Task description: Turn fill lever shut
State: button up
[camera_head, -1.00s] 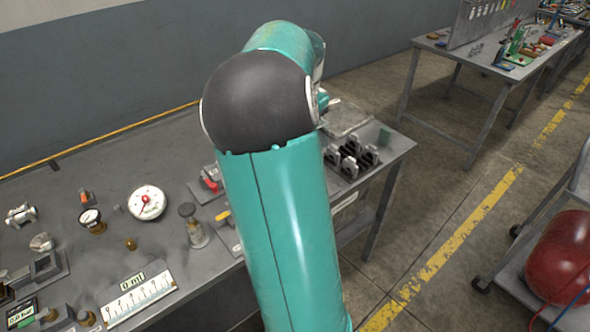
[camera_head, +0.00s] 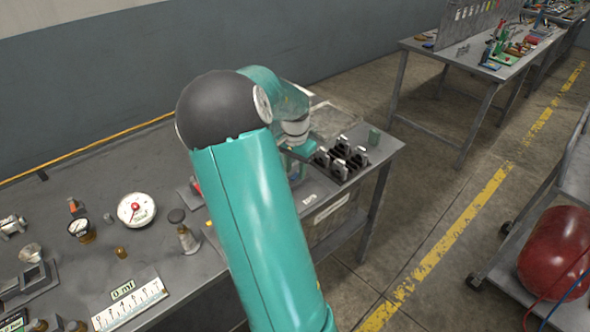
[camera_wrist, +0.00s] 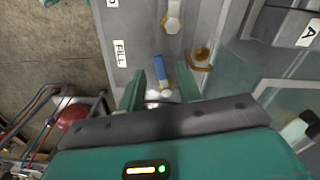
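In the wrist view the FILL label (camera_wrist: 121,53) is on a grey panel (camera_wrist: 142,35). A lever with a blue handle (camera_wrist: 157,74) stands to the right of the label, with whitish metal at its lower end. My gripper (camera_wrist: 161,73) is open, with one teal finger on each side of the blue handle. A gap shows on both sides, so I see no clear contact. The lever's base is partly hidden by my gripper. In the head view my arm hides the lever and my fingertips.
A pale-handled valve (camera_wrist: 173,15) and a brass fitting (camera_wrist: 201,57) are close by in the wrist view. A red tank (camera_head: 556,254) is at right.

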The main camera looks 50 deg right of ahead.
jog(key=shift+f, duration=0.45)
grip_shut()
jog(key=shift+w+r+m, duration=0.1)
jog(key=shift+w+m, duration=0.2)
jog(key=shift+m, duration=0.55)
jog(key=shift+w+m, duration=0.3)
jog(key=shift+m, duration=0.55)
grip_release()
